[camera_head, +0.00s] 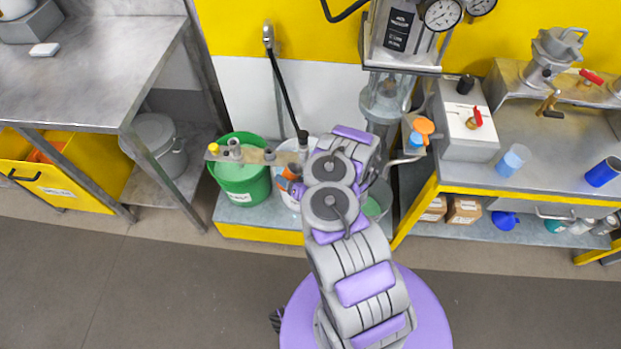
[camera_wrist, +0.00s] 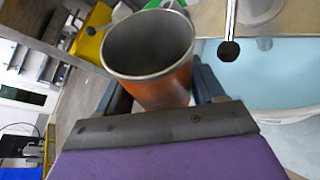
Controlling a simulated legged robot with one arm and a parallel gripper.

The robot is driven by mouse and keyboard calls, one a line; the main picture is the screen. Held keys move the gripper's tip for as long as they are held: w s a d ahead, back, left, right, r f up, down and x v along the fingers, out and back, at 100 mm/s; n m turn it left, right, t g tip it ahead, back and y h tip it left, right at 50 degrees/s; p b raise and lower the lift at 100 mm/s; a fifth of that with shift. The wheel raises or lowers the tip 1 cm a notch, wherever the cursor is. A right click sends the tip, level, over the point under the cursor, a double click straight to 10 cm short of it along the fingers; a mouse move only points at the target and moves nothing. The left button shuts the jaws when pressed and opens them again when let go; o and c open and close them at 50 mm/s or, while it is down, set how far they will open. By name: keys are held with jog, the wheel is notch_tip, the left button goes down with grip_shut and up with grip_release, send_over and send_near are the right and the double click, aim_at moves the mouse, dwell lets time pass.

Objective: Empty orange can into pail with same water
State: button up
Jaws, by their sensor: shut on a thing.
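The orange can (camera_wrist: 165,82) is held between the fingers of my gripper (camera_wrist: 160,92), its open mouth facing the wrist camera. Its grey metal inside shows, but I cannot tell what liquid is in it. In the head view the can (camera_head: 289,174) is a small orange patch by my gripper (camera_head: 297,187), over the white pail (camera_head: 288,199). In the wrist view, pale blue water (camera_wrist: 285,72) lies right of the can, apparently in a white pail. A green pail (camera_head: 243,190) holds pale green water. Another pail (camera_head: 373,207) with greenish contents is mostly hidden by my arm.
A metal bar with fittings (camera_head: 255,155) crosses above the pails. The pails stand on a yellow-edged platform (camera_head: 258,233). A steel table (camera_head: 100,60) is at left. At right, a bench (camera_head: 540,150) carries a light blue cup (camera_head: 512,160) and a blue cup (camera_head: 603,172).

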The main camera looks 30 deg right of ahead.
jog(key=shift+a+f, duration=0.35)
jog(key=shift+a, duration=0.05)
jog(key=shift+f+n+h, duration=0.25)
jog(key=shift+n+h, duration=0.05)
jog(key=shift+d+f+n, duration=0.3)
jog(key=shift+d+n, duration=0.1)
jog(key=shift+h, duration=0.4)
jog(key=shift+a+r+n+h, duration=0.25)
jog(key=shift+a+n, duration=0.15)
jog(key=shift+a, duration=0.25)
jog(key=shift+a+r+n+h, duration=0.25)
jog(key=shift+a+n, duration=0.15)
jog(key=shift+a, duration=0.2)
jog(key=shift+a+f+n, duration=0.2)
jog(key=shift+a+n, duration=0.15)
jog(key=shift+n, duration=0.05)
jog(key=shift+d+f+h, duration=0.2)
jog(key=shift+d+h, duration=0.2)
jog(key=shift+d, duration=0.1)
jog(key=shift+a+r+n, duration=0.1)
jog(key=shift+a+n, duration=0.2)
jog(key=shift+a, duration=0.25)
